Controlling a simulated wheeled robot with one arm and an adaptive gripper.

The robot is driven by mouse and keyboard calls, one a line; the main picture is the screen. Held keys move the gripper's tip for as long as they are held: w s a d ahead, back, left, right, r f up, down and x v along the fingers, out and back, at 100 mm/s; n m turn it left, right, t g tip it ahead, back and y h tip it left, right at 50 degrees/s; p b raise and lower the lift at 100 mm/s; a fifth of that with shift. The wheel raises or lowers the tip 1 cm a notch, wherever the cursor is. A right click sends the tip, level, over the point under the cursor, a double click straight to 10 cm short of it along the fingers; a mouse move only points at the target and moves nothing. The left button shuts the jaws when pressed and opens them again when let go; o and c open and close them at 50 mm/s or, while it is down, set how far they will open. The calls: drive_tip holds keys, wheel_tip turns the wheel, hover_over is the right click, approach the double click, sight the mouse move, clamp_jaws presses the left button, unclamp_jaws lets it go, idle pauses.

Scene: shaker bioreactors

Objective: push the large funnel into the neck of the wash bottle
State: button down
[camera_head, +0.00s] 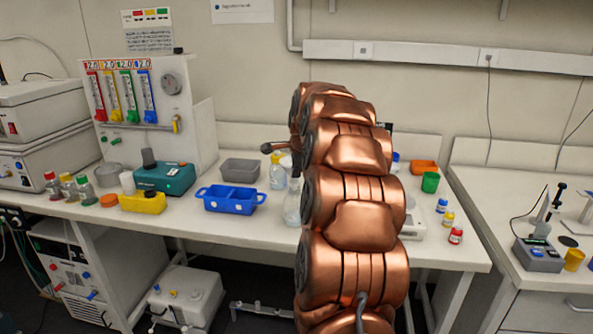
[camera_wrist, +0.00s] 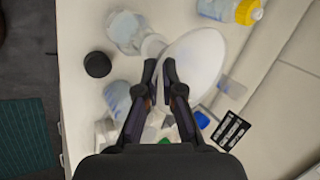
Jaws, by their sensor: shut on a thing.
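The large funnel (camera_wrist: 196,58) is a wide white oval in the wrist view. My gripper (camera_wrist: 161,76) is shut on its near-left edge. A clear bottle (camera_wrist: 127,31), apparently the wash bottle, stands beside and below the funnel, with a pale round part at its neck next to the funnel's left side. I cannot tell whether the funnel touches or enters the neck. In the head view the clear bottle (camera_head: 292,207) stands on the bench just left of my arm, which hides much of this spot. A bit of white (camera_head: 286,161) shows above it, perhaps the funnel.
A yellow-capped bottle (camera_head: 278,172) stands close behind the clear bottle. A blue tray (camera_head: 232,198) and a grey bin (camera_head: 240,170) lie to the left. A black round cap (camera_wrist: 97,64) and a bluish translucent item (camera_wrist: 117,97) are near my gripper.

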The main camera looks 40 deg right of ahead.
drive_tip(key=shift+f+b, duration=0.35)
drive_tip(key=shift+f, duration=0.15)
idle(0.8)
drive_tip(key=c, duration=1.2)
unclamp_jaws()
drive_tip(key=shift+c, duration=0.2)
drive_tip(key=shift+r, duration=0.15)
drive_tip(key=v, duration=1.2)
